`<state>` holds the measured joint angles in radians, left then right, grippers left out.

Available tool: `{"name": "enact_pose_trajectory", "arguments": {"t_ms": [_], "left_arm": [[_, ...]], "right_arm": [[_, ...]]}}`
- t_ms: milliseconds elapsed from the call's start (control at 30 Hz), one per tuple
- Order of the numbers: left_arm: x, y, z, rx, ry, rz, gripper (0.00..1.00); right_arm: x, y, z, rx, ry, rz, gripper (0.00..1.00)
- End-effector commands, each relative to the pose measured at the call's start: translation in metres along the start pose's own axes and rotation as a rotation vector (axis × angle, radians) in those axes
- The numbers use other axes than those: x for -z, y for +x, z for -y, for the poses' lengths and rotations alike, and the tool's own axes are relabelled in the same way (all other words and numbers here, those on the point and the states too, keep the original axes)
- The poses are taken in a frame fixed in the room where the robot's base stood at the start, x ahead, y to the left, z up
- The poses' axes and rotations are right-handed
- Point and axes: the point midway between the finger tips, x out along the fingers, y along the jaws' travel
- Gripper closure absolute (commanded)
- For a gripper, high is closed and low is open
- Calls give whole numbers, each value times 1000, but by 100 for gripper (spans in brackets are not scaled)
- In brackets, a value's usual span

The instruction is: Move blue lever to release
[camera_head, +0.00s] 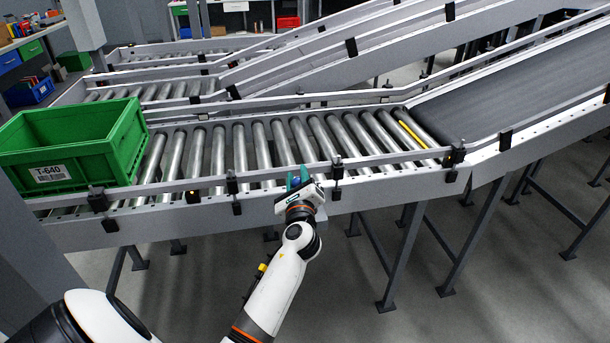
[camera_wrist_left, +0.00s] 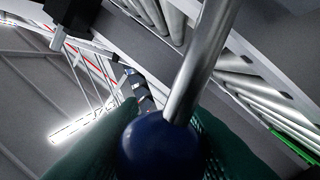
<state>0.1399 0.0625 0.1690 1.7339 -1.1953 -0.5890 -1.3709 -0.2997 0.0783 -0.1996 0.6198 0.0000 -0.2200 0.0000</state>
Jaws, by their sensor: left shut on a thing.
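The blue lever shows in the left wrist view as a round dark-blue knob (camera_wrist_left: 158,150) on a straight metal rod (camera_wrist_left: 205,55). The rod runs up and to the right from the knob towards the conveyor frame. My left gripper (camera_head: 298,187) is at the front side rail of the roller conveyor in the head view. Its teal fingers (camera_wrist_left: 165,118) lie on both sides of the knob and are shut on it. In the head view the gripper mostly hides the lever. My right gripper is in neither view.
A green crate labelled T-640 (camera_head: 78,184) sits on the rollers (camera_head: 240,150) at left. The conveyor's front side rail (camera_head: 400,182) and its legs (camera_head: 405,255) bound the space around my arm. A dark belt (camera_head: 500,90) slopes up to the right. The floor in front is clear.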

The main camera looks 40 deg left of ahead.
Motion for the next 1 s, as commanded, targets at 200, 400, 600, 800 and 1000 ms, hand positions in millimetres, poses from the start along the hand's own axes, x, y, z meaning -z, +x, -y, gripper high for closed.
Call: {"name": "enact_pose_trajectory", "arguments": {"t_ms": [200,400,600,800,1000], "left_arm": [[1,-2,9,4,6,3,92],[1,-2,11,4,5,3,92],[1,-2,11,4,6,3,92],[1,-2,11,4,6,3,64],[2,-2,10,3,4,2,49]], "right_arm": [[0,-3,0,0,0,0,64],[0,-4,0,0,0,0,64],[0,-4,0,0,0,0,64],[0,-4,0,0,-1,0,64],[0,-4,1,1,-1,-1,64]]}}
